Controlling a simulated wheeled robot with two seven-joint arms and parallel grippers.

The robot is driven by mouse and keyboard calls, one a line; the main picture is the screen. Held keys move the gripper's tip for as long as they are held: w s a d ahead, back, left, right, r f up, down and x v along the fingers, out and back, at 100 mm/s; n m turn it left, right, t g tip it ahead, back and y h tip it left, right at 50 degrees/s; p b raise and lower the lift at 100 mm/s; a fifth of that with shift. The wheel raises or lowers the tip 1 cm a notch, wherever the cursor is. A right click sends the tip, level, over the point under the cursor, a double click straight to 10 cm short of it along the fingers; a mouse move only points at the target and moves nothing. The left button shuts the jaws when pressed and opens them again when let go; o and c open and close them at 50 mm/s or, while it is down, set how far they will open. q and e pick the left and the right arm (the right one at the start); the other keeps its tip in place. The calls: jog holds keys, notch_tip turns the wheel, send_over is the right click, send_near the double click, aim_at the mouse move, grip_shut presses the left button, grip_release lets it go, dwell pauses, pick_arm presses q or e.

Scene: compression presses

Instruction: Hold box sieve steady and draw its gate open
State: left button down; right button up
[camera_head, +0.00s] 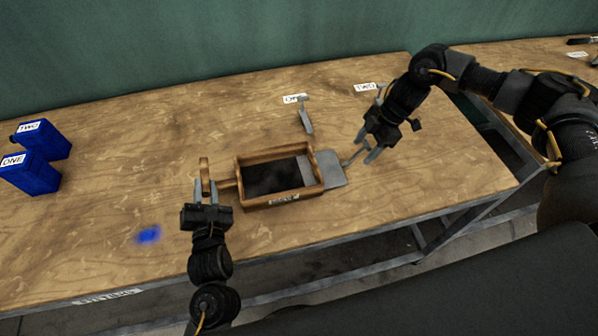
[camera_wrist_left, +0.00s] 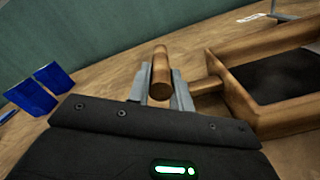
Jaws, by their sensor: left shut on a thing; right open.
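The box sieve (camera_head: 279,202) is a wooden frame around a dark bed, lying on the table. A grey metal gate plate (camera_head: 330,170) sticks out from its right side, with a thin handle (camera_head: 354,156) at its outer end. My left gripper (camera_head: 206,193) is shut on the sieve's wooden handle at the left end. In the left wrist view the round wooden handle (camera_wrist_left: 161,72) stands between the fingers, joined to the frame (camera_wrist_left: 238,98). My right gripper (camera_head: 369,148) is open beside the gate's handle; I cannot tell whether they touch.
Two blue containers labelled ONE (camera_head: 30,174) and TWO (camera_head: 43,139) stand at the left. A blue patch (camera_head: 148,234) lies near the front edge. A small grey tool (camera_head: 305,117) is behind the sieve, near labels ONE (camera_head: 294,98) and TWO (camera_head: 366,87).

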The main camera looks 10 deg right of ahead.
jog(key=v, duration=1.1)
jog(key=shift+d, duration=0.1)
pick_arm(q)
jog(key=c, duration=1.2)
grip_release()
jog(key=shift+o, duration=0.2)
